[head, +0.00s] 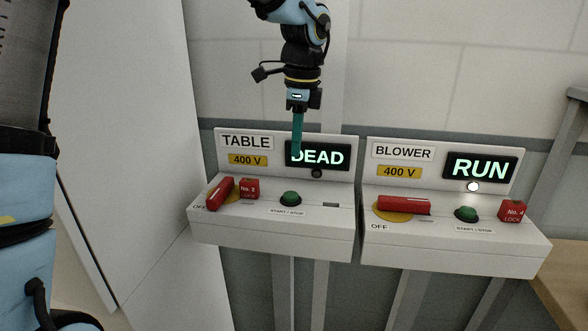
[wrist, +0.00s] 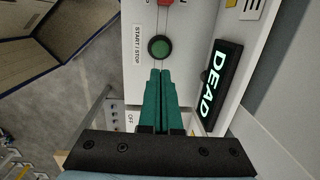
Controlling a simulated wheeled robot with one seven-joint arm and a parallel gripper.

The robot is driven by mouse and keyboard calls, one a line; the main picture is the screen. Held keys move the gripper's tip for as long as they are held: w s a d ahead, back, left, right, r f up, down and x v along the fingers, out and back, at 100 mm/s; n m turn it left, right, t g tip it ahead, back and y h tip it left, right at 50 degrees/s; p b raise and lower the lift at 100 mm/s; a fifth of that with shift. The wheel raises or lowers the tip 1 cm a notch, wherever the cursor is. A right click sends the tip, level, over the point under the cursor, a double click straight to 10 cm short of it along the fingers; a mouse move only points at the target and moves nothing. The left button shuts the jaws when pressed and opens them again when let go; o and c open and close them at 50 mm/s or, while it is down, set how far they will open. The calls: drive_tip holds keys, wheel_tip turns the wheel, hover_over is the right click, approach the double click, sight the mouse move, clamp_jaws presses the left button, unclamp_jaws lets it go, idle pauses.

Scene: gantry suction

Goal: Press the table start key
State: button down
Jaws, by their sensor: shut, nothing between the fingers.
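The TABLE control box (head: 270,238) stands left of the BLOWER box. Its green START / STOP key (head: 290,198) is on the sloped top and also shows in the wrist view (wrist: 159,47). Its display (head: 318,156) reads DEAD, and the small lamp (head: 317,174) below is dark. My gripper (head: 297,153) points down above the key, its teal fingers shut and empty, overlapping the display in the head view. In the wrist view the fingertips (wrist: 160,72) appear just below the key; I cannot tell the height gap, but the head view shows them apart from it.
A red switch handle (head: 220,193) and a red No. 2 lock (head: 249,188) sit left of the key. The BLOWER box (head: 450,252) reads RUN with a lit lamp (head: 473,187), its own green key (head: 466,214) and a No. 4 lock (head: 512,211). A wooden bench (head: 570,290) is at right.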

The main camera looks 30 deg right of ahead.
drive_tip(key=shift+s+r, duration=0.1)
drive_tip(key=shift+r, duration=1.1)
drive_tip(key=shift+f, duration=0.1)
